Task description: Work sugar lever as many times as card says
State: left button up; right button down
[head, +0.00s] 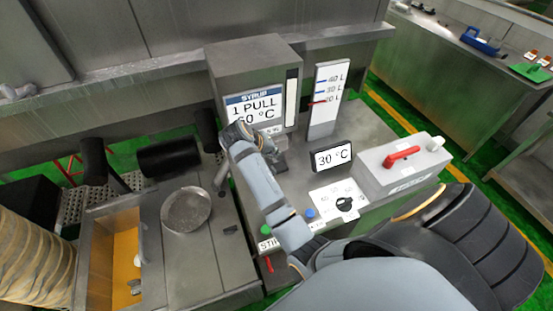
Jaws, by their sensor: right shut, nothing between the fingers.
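The card (258,108) on the grey cabinet reads "SYRUP", "1 PULL" and a temperature, probably 60 °C, partly covered by my right arm. A red lever (403,155) lies on top of a white box (378,174) at the right; the label on the box's front is too small to read. My right gripper (277,158) is in front of the cabinet, below the card and well left of the red lever. It is shut and empty, with its fingertips partly hidden by the wrist. My left gripper is not in view.
A level gauge (327,98) marked in litres stands behind a 30 °C display (333,157). A dial panel (342,203) is in front. Green (266,230) and blue (310,213) buttons sit near my right forearm. A round metal pan (186,209) is at the left.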

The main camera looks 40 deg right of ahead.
aim_at(273, 161)
jog(key=r, duration=0.1)
jog(key=r+p, duration=0.2)
jog(key=shift+w, duration=0.25)
jog(key=shift+w+d+r+p, duration=0.15)
jog(key=shift+w+r+p, duration=0.15)
jog(key=shift+r+p, duration=0.35)
jog(key=shift+r, duration=0.15)
